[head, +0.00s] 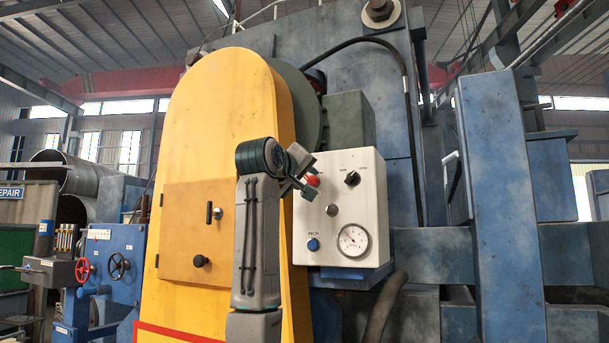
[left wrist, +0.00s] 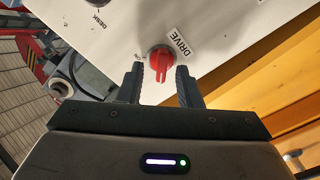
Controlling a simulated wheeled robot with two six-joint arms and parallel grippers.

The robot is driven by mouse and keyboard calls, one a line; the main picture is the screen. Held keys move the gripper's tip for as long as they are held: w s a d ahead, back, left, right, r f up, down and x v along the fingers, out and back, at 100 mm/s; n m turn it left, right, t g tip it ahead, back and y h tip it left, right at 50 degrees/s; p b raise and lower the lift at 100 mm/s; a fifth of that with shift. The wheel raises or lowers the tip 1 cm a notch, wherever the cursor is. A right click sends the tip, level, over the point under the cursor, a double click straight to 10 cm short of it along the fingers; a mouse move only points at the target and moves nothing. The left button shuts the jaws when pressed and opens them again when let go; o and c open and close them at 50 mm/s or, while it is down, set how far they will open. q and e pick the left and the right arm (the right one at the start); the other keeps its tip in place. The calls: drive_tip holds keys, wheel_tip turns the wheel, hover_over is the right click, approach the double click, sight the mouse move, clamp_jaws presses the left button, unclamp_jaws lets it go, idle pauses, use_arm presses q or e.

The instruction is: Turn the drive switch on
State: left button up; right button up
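The drive switch (left wrist: 160,60) is a red rotary knob on a white control box (head: 374,215); a "DRIVE" label is beside it in the left wrist view. Its grip bar lies roughly along the picture's vertical in that view. The red knob (head: 313,181) also shows in the head view, partly behind my left gripper (head: 301,185). In the left wrist view my left gripper (left wrist: 160,69) is open, with one finger on each side of the knob and a gap to both. My right gripper is out of view.
The box also carries a black selector knob (head: 352,178), a grey button (head: 332,210), a blue "INCH" button (head: 313,245) and a round gauge (head: 353,241). A yellow guard (head: 205,130) with a small door stands left of the box. Blue machine columns (head: 495,210) stand right.

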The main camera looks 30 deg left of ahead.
use_arm(q)
drive_tip(key=shift+w+f, duration=0.1)
drive_tip(key=shift+c, duration=1.1)
drive_tip(key=shift+w, duration=0.1)
clamp_jaws()
drive_tip(key=m, duration=0.2)
drive_tip(key=shift+f+m, duration=0.1)
drive_tip(key=shift+m, duration=0.2)
drive_tip(key=m, duration=0.4)
drive_tip(key=shift+m+b, duration=0.3)
drive_tip(key=m, duration=0.4)
drive_tip(key=shift+m, duration=0.3)
drive_tip(key=m, duration=0.3)
drive_tip(key=shift+d+m, duration=0.1)
drive_tip(key=shift+m, duration=1.4)
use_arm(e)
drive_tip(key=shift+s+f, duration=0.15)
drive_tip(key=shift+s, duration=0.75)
